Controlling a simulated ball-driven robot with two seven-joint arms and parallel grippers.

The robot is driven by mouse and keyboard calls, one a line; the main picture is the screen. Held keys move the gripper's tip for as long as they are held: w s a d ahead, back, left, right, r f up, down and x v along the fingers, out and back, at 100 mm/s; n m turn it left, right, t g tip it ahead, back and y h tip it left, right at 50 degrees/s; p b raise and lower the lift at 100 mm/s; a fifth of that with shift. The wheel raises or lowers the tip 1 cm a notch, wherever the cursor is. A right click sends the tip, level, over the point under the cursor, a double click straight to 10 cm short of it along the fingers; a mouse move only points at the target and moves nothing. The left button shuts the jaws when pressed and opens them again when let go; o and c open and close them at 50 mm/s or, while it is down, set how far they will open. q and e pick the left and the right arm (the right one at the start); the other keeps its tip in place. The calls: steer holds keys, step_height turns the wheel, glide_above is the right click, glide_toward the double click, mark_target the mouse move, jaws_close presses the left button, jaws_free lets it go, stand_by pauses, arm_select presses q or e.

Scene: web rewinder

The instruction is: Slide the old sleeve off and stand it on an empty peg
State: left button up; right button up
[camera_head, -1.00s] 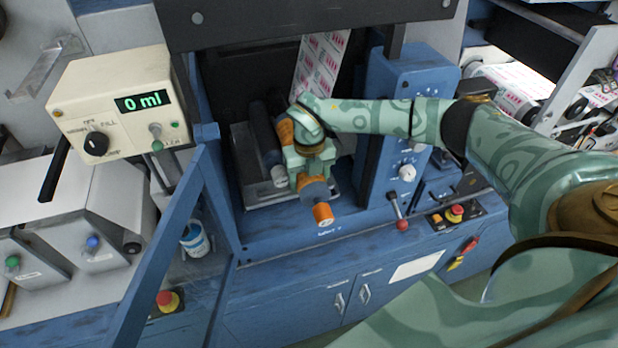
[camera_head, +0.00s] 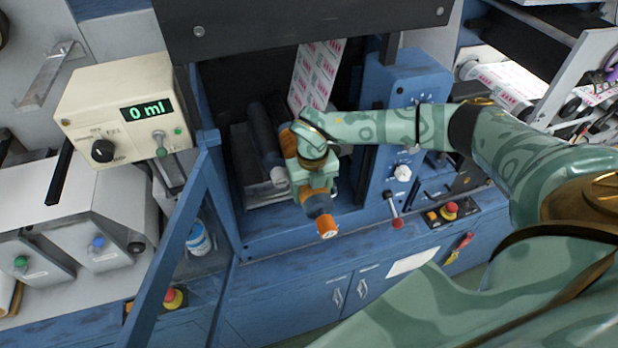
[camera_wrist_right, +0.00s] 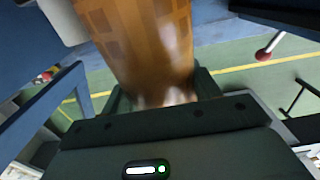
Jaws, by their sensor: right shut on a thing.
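An orange-brown sleeve (camera_head: 327,227) with a dark grey band is in the middle of the head view, sticking out toward me from the blue machine's bay. My right gripper (camera_head: 315,183) is shut on it. The sleeve's far part is partly hidden by my wrist, so I cannot tell whether it is still around a shaft. In the right wrist view the sleeve (camera_wrist_right: 140,40) fills the upper middle, between the jaws. My left gripper is not in view. I cannot make out any peg.
A dark roller (camera_head: 264,135) lies left of my wrist in the bay. A printed web (camera_head: 317,70) hangs behind. A red-knobbed lever (camera_head: 396,222) and an emergency stop (camera_head: 450,208) are at right. A blue frame post (camera_head: 190,230) and a beige meter (camera_head: 115,110) stand at left.

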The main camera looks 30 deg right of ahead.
mark_target(329, 226)
steer(key=shift+s+a+r+p, duration=0.1)
steer(key=shift+s+a+p, duration=0.2)
steer(key=shift+s+p, duration=0.75)
steer(key=shift+s+a+f+p, duration=0.1)
steer(key=shift+s+a+p, duration=0.35)
steer(key=shift+s, duration=1)
steer(key=shift+s+a+r+p, duration=0.1)
steer(key=shift+s+a+p, duration=0.1)
steer(key=shift+s+p, duration=0.9)
steer(key=shift+s+a+p, duration=0.2)
steer(key=shift+s+p, duration=0.05)
steer(key=shift+s, duration=0.55)
steer(key=shift+s+a+p, duration=0.15)
steer(key=shift+s+p, duration=0.1)
steer(key=shift+s, duration=0.55)
steer(key=shift+s+p, duration=0.3)
steer(key=s+a+r+p, duration=0.1)
steer(key=s+a+p, duration=0.1)
steer(key=s, duration=0.7)
steer(key=shift+a+r+p, duration=0.15)
steer(key=shift+r+p, duration=0.25)
steer(key=shift+p, duration=0.15)
